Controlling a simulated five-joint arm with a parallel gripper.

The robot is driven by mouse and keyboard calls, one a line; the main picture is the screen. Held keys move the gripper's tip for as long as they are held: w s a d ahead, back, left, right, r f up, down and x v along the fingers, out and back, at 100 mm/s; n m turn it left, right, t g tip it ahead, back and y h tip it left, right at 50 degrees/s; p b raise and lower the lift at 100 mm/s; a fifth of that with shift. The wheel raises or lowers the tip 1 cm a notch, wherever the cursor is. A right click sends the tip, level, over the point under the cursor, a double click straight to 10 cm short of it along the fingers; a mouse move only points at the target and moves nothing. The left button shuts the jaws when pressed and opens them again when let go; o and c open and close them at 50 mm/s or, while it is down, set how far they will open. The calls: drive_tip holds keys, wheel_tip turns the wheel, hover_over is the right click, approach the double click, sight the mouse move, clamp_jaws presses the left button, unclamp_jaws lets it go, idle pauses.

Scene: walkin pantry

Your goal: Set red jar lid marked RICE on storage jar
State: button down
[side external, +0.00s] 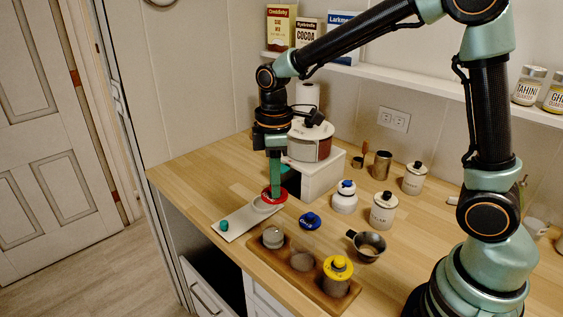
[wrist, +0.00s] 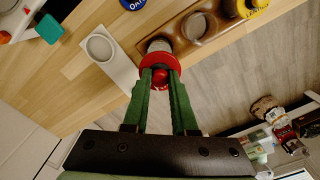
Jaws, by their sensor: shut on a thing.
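My gripper (side external: 274,190) points straight down and is shut on the knob of the red lid (side external: 273,197). In the wrist view the red lid (wrist: 160,61) sits between the fingertips (wrist: 160,77); its lettering is not readable. The lid appears held over the far end of a pale board (side external: 240,219) with a round recess, which also shows in the wrist view (wrist: 97,47). An open grey jar (side external: 273,238) stands in the left place of a wooden rack (side external: 318,294), apart from the lid in the side view. In the wrist view the lid partly covers this jar (wrist: 159,45).
The rack also holds a yellow-lidded jar (side external: 338,271) at right and a low round shape between. A blue lid (side external: 310,221) and a metal cup (side external: 367,245) lie behind. White canisters stand further right.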

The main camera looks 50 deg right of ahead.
drive_tip(key=shift+w+a+f, duration=0.2)
drive_tip(key=shift+a+f, duration=0.05)
drive_tip(key=shift+f, duration=3)
drive_tip(key=shift+f, duration=0.55)
drive_tip(key=shift+c, duration=0.8)
unclamp_jaws()
drive_tip(key=shift+r, duration=3.5)
